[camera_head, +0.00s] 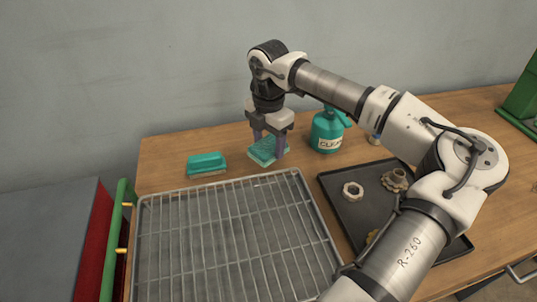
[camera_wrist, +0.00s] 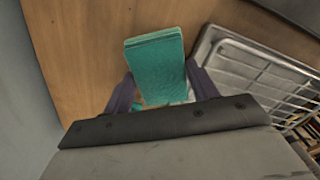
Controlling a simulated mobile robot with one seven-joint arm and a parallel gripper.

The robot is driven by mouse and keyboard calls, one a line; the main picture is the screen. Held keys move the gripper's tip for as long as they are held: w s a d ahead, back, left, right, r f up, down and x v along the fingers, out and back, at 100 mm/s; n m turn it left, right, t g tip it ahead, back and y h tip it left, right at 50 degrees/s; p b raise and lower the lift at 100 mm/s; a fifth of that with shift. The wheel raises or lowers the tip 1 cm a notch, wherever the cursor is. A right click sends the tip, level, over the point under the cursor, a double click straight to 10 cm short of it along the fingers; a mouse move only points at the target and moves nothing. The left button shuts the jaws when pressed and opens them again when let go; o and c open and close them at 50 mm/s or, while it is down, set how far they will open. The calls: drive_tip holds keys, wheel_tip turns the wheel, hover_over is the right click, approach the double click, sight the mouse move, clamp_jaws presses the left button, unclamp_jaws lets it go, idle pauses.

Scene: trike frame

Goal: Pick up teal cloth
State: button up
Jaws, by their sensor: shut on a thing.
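The teal cloth (camera_head: 263,151) is a folded, flat rectangular pad near the back of the wooden table, between a teal brush and a teal can. My gripper (camera_head: 270,147) points down over it, with its two fingers at opposite sides of the cloth. In the wrist view the cloth (camera_wrist: 157,66) sits between the fingers of my gripper (camera_wrist: 168,92), which are shut on it. Its near end is partly hidden by the gripper body. I cannot tell whether the cloth is clear of the table.
A wire-rack tray (camera_head: 235,240) lies in front of the cloth. The teal brush (camera_head: 206,164) is to the left, the teal can (camera_head: 327,131) to the right. A dark tray (camera_head: 345,208) with metal parts is at right. A grey wall stands behind the table.

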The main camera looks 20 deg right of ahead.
sight(269, 145)
wheel_tip(269, 145, up, 15)
drive_tip(key=b, duration=0.2)
drive_tip(key=shift+f, duration=0.1)
drive_tip(key=o, duration=0.4)
drive_tip(key=shift+c, duration=1.6)
